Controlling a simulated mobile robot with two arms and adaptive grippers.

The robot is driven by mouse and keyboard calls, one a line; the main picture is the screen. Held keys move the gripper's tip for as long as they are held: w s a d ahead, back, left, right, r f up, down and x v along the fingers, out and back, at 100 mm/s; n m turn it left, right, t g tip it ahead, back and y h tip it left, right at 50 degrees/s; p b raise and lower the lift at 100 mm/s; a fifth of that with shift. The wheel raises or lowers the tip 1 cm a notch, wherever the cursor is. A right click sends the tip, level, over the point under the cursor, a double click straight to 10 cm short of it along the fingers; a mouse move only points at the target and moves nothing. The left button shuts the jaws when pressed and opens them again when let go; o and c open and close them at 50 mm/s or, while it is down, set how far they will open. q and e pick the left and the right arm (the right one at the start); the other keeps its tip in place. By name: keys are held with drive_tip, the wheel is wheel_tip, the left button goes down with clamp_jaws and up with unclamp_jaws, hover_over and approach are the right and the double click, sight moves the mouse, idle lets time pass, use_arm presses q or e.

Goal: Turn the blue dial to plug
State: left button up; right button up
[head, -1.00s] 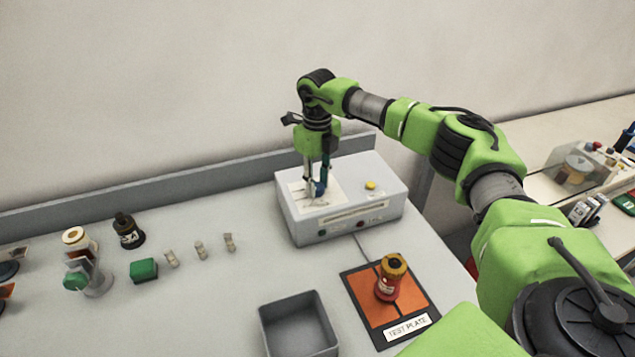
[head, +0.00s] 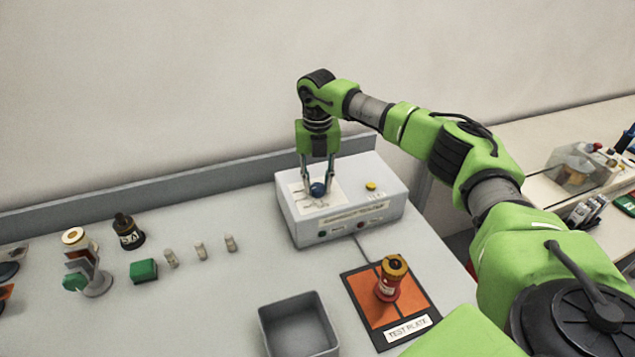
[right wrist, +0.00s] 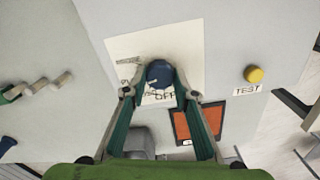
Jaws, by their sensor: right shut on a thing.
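The blue dial (head: 317,189) is a round knob on a white label on top of the grey test box (head: 345,218). My right gripper (head: 318,187) points down over the box, with one finger on each side of the dial, shut on it. The dial's pointer direction cannot be told. My left gripper is not in view.
A yellow button (head: 371,186) sits right of the dial. An orange test plate (head: 372,312) with a red bushing (head: 388,280) lies in front of the box. An empty grey bin (head: 298,325) stands nearby. A green block (head: 143,271) and several small parts lie left.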

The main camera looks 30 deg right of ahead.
sight(318, 187)
drive_tip(key=shift+r, duration=0.1)
idle(0.4)
drive_tip(key=o, duration=1.1)
wheel_tip(318, 187, up, 12)
